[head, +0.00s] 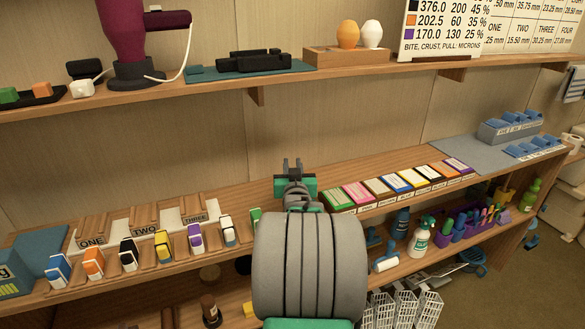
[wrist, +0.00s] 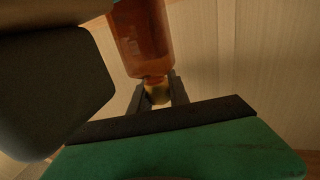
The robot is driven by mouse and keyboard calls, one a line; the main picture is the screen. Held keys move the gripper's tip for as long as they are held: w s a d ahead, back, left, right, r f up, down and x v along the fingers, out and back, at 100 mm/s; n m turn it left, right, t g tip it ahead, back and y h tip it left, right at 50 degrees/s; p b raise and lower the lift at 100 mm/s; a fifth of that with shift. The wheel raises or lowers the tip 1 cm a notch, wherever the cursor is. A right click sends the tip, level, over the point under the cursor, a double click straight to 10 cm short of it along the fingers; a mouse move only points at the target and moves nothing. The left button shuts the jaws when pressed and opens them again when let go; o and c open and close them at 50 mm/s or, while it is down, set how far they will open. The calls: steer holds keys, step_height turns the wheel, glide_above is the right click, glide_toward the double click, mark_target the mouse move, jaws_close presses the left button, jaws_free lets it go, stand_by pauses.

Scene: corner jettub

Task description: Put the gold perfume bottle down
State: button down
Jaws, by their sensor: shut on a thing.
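My gripper (head: 292,168) is over the middle shelf, seen from behind in the head view. In the wrist view my gripper (wrist: 160,92) has its two dark fingers shut on a round gold part at the end of an amber, see-through bottle. This is the perfume bottle (wrist: 143,38). Its amber body extends beyond the fingertips, and the top of the picture cuts it off. In the head view my gripper and arm hide the bottle. I cannot tell whether it touches the shelf.
The middle shelf (head: 385,165) has bare wood behind a row of colored boxes (head: 385,186) on the right. Wooden blocks labeled ONE, TWO and THREE (head: 145,218) stand left, with several colored holders in front. An upper shelf (head: 215,85) overhangs at the back.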

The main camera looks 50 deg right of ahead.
steer(key=shift+f, duration=0.15)
steer(key=c, duration=1.2)
jaws_free()
steer(key=shift+c, duration=0.2)
